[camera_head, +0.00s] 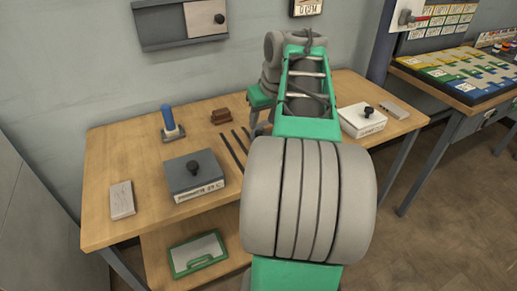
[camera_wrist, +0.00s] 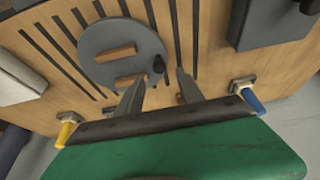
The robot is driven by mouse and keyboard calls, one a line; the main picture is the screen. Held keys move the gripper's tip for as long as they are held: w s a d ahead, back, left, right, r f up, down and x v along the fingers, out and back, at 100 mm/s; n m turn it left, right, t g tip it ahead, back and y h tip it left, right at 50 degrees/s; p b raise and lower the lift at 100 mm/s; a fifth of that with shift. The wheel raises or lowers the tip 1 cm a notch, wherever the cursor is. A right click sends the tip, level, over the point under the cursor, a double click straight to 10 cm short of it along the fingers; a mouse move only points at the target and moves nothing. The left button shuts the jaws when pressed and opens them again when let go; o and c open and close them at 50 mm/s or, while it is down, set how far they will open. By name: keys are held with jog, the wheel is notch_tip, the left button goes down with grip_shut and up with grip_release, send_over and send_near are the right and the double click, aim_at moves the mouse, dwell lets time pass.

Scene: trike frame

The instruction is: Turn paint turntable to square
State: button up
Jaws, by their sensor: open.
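The paint turntable (camera_wrist: 103,38) is a round grey disc on the wooden table in the wrist view. It carries two wooden blocks, one (camera_wrist: 113,53) near its middle and one (camera_wrist: 130,79) near its lower edge. A dark upright knob (camera_wrist: 158,65) stands at its right edge. My gripper (camera_wrist: 159,92) is open, its two fingers apart and pointing at the disc's lower right edge, with the knob just beyond the gap. I cannot tell whether a finger touches it. In the head view my arm hides the turntable and gripper.
Dark slots run across the tabletop around the disc. A grey box (camera_wrist: 262,22) is at upper right, a pale box (camera_wrist: 18,78) at left. In the head view, a grey knobbed box (camera_head: 190,168), a blue-handled tool (camera_head: 169,120) and a white knobbed box (camera_head: 360,122) stand on the table.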

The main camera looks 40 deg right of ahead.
aim_at(259, 131)
jog(key=b+x, duration=0.1)
jog(key=x, duration=0.6)
jog(key=shift+w+f, duration=0.1)
jog(key=shift+w, duration=0.05)
grip_shut()
dwell(1.2)
